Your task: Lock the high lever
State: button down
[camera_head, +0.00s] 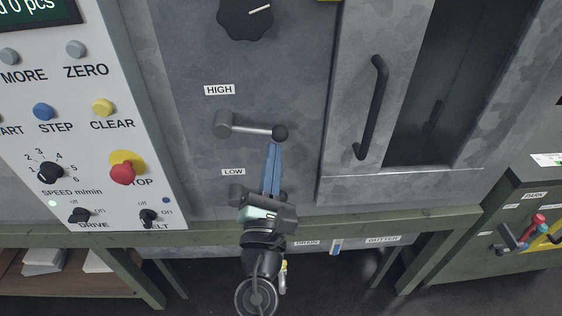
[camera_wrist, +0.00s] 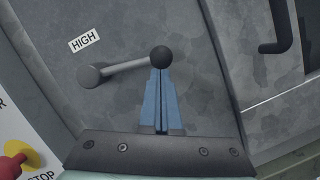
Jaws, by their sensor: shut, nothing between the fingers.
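The high lever (camera_head: 253,129) is a grey metal rod on a round hub under the HIGH label (camera_head: 219,90), with a black ball knob at its right end. It lies nearly level, pointing right. In the wrist view the high lever (camera_wrist: 125,67) runs from its hub at left to the knob at upper centre. My gripper (camera_head: 276,148) has its blue fingers pressed together, tips just below the knob. In the wrist view my gripper (camera_wrist: 160,75) has its tips at the knob's lower edge; I cannot tell if they touch it. The low lever's hub (camera_head: 237,191) shows beside my wrist, its rod hidden.
A black dial (camera_head: 246,17) is above. A sliding door with a black handle (camera_head: 373,108) is at right. A control panel with a red stop button (camera_head: 123,173) is at left. A green frame rail (camera_head: 340,222) runs below. The grey plate around the high lever is clear.

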jog(key=shift+d+r+n+p, duration=0.2)
jog(key=shift+r+n+p, duration=0.05)
jog(key=shift+r, duration=0.2)
jog(key=shift+d+r+n+p, duration=0.15)
jog(key=shift+r+n+p, duration=0.1)
jog(key=shift+r, duration=0.3)
